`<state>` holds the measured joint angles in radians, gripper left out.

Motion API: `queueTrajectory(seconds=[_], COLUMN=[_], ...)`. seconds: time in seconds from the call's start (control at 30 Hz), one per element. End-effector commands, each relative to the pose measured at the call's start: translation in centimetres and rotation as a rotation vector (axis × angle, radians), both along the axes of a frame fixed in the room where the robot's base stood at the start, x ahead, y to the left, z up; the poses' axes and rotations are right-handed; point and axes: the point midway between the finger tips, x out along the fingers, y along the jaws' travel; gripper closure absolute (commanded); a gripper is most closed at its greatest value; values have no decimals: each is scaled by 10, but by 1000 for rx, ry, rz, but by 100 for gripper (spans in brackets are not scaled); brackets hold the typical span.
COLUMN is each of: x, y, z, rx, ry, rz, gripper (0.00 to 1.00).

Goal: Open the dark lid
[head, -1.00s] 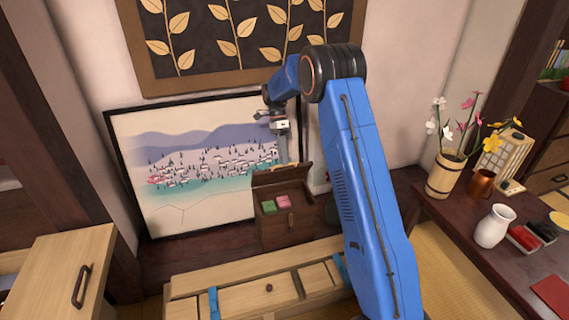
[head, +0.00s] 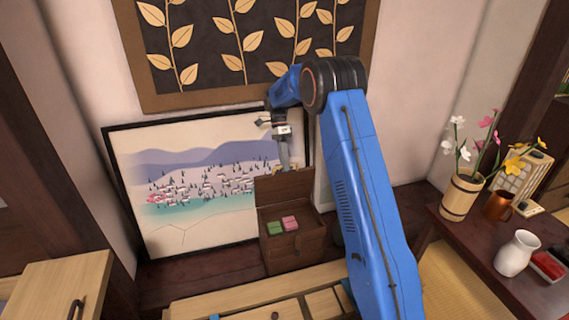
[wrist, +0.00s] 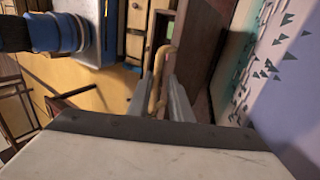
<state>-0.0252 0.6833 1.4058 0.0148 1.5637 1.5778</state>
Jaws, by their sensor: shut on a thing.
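The dark lid (head: 285,187) stands raised at the back of a small dark wooden box (head: 296,250), close to upright. The box is open, with a green block (head: 275,228) and a pink block (head: 290,223) showing inside. My gripper (head: 284,167) is at the lid's top edge, pointing down. In the wrist view, my gripper's fingers (wrist: 162,98) are on either side of a golden handle (wrist: 162,72) and shut on it. The handle is mostly hidden in the head view.
A framed landscape picture (head: 180,155) leans on the wall behind the box. A light wooden chest (head: 240,306) stands in front. At right, a dark table (head: 470,245) bears a flower bucket (head: 461,196) and a white vase (head: 516,254).

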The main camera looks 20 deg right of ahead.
Motion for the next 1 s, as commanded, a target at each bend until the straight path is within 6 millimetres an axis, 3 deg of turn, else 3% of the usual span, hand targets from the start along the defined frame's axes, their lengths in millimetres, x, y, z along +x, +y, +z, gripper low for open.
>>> queueTrajectory(seconds=[0.03, 0.2, 0.23, 0.27, 1.0], x=[7, 8, 8, 8, 5], y=[0, 0, 0, 0, 0], z=[1, 3, 3, 3, 3], rx=[0, 0, 0, 0, 0], ry=[-23, -26, -26, -26, -17], rz=[0, 0, 0, 0, 0], gripper=[100, 100, 78, 72, 72])
